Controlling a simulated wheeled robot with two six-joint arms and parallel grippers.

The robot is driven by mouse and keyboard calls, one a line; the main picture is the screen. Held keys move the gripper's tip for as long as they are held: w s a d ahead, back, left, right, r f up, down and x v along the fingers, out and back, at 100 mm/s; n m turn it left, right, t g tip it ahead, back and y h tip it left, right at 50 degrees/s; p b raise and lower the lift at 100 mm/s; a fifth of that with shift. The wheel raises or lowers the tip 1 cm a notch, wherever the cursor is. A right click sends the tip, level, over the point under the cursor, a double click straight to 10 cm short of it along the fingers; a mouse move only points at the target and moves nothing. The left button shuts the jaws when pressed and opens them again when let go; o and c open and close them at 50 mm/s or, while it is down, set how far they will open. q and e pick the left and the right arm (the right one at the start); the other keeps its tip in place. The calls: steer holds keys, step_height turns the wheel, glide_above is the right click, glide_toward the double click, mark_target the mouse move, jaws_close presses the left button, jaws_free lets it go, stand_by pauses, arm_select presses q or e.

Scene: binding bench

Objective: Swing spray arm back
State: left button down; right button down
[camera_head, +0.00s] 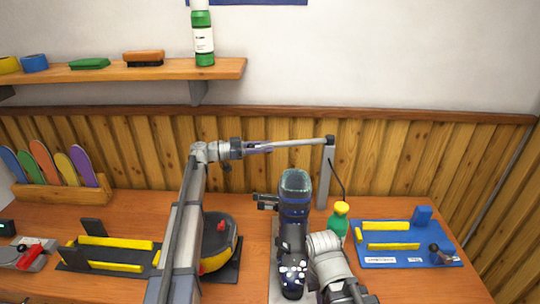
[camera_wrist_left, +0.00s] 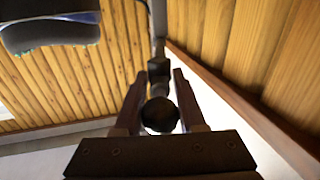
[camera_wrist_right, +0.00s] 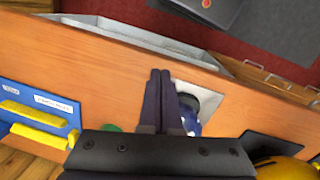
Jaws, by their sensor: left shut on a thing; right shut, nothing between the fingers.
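The spray arm (camera_head: 298,142) is a thin grey bar running left from the top of an upright grey post (camera_head: 325,180) at the back of the bench. My left gripper (camera_head: 262,147) is shut on the bar's free left end, and in the left wrist view a dark round-ended piece of the spray arm (camera_wrist_left: 160,112) sits between its fingers. The bar passes behind and above the dark boot (camera_head: 294,205). My right gripper (camera_wrist_right: 160,75) is shut and empty, low over the bench near the boot. Its fingers are hard to make out in the head view.
A green spray bottle (camera_head: 339,226) with a yellow top stands right of the post. A blue tray (camera_head: 435,256) with yellow bars lies at right. A dark fixture (camera_head: 70,264) with yellow bars and a round yellow-black device (camera_head: 222,240) are at left. A shelf (camera_head: 100,75) hangs above.

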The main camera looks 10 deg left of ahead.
arm_select(q)
steer(key=shift+w+a+m+g+h, duration=0.25)
steer(key=shift+w+m+g, duration=0.25)
steer(key=shift+w+g, duration=0.4)
steer(key=shift+w+a+m+g+h, duration=0.2)
steer(key=shift+w+m+g, duration=0.35)
steer(key=shift+w, duration=0.55)
steer(key=c, duration=0.5)
jaws_free()
steer(key=s+a, duration=0.1)
steer(key=a, duration=0.6)
steer(key=shift+s+a, duration=0.15)
steer(key=shift+a, duration=0.2)
